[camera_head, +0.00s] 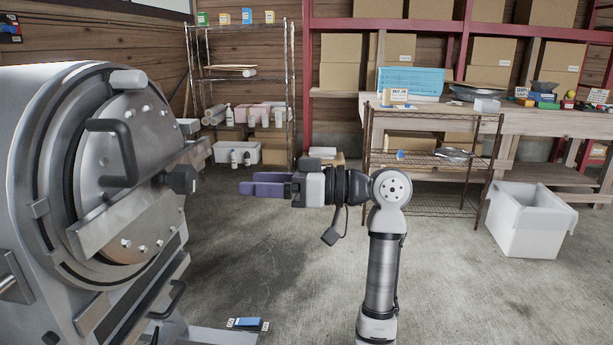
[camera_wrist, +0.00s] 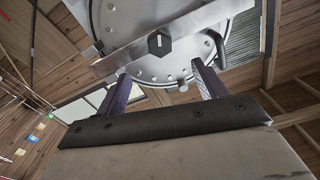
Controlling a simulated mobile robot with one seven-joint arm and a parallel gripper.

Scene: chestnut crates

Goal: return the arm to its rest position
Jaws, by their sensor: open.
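My gripper (camera_head: 262,184) points left in the head view, with purple fingers, held in midair at the end of my raised arm. In the wrist view its two purple fingers (camera_wrist: 160,88) stand apart with nothing between them. A large grey metal machine (camera_head: 30,150) with a round bolted door (camera_head: 110,190) fills the left side of the head view. The door's dark knob (camera_head: 182,179) is left of my fingertips, with a gap showing between them. The knob also shows in the wrist view (camera_wrist: 159,42), beyond the fingers.
A wire shelf (camera_head: 290,90) with bottles stands behind my gripper. A brown wire rack (camera_head: 430,165) and a wooden workbench (camera_head: 540,122) are behind my arm. A white bin (camera_head: 528,225) sits on the floor at right. A blue object (camera_head: 246,322) lies low near the machine's base. Open concrete floor surrounds my arm.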

